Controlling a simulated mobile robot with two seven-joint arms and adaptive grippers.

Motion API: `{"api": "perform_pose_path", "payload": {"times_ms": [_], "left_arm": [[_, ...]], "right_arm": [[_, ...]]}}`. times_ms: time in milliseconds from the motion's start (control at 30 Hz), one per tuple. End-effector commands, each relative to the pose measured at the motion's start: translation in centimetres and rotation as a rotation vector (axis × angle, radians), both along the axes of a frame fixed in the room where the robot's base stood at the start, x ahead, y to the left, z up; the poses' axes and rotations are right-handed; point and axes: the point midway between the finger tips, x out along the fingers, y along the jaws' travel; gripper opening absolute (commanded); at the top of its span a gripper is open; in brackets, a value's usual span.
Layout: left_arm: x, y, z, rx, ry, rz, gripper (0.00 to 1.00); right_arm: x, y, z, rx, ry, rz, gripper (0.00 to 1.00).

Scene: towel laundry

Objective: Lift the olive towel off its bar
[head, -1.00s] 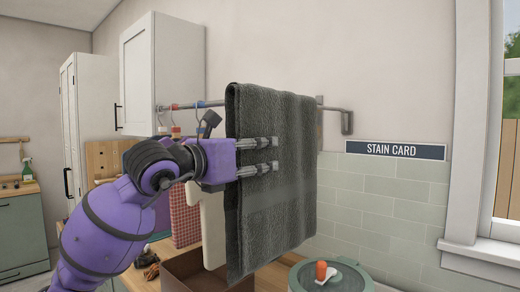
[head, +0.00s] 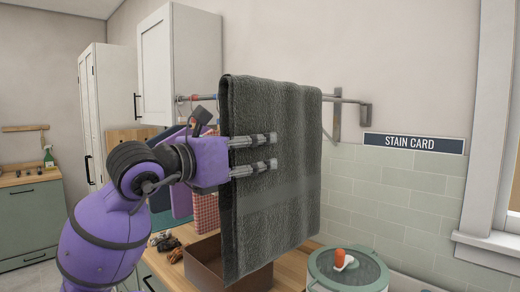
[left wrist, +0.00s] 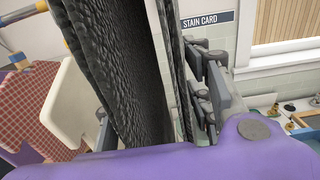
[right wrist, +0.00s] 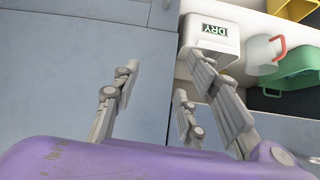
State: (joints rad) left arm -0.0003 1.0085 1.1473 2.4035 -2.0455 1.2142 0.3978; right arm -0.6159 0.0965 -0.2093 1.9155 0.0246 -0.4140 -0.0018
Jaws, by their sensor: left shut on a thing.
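The olive towel (head: 290,190) looks dark grey-green and hangs upright in two layers in the head view. Its top fold shows slightly above the line of the metal bar (head: 345,99). The towel hides the bar's middle, so I cannot tell whether the fold still touches it. My left gripper (head: 272,152) is shut on the towel from the left side. In the left wrist view, the towel (left wrist: 120,70) stands between the fingers. My right gripper (right wrist: 165,85) is open and empty in the right wrist view, and is outside the head view.
A brown box (head: 205,262) and a round lidded pot (head: 348,277) stand on the wooden counter below. A red checked cloth (head: 206,212) hangs behind the arm. A white cabinet (head: 170,65) is at the back left. A DRY-labelled white container (right wrist: 212,40) shows in the right wrist view.

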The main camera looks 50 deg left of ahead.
Motion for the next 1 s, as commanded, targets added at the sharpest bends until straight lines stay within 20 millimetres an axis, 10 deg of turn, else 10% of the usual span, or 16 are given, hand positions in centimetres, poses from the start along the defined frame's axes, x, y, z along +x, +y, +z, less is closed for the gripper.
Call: {"api": "perform_pose_path", "payload": {"times_ms": [1000], "left_arm": [[-8.4, -0.7, -0.2, 0.002, 0.001, 0.007, 0.0]], "right_arm": [[-0.7, -0.5, -0.5, -0.006, 0.011, -0.006, 0.4]]}}
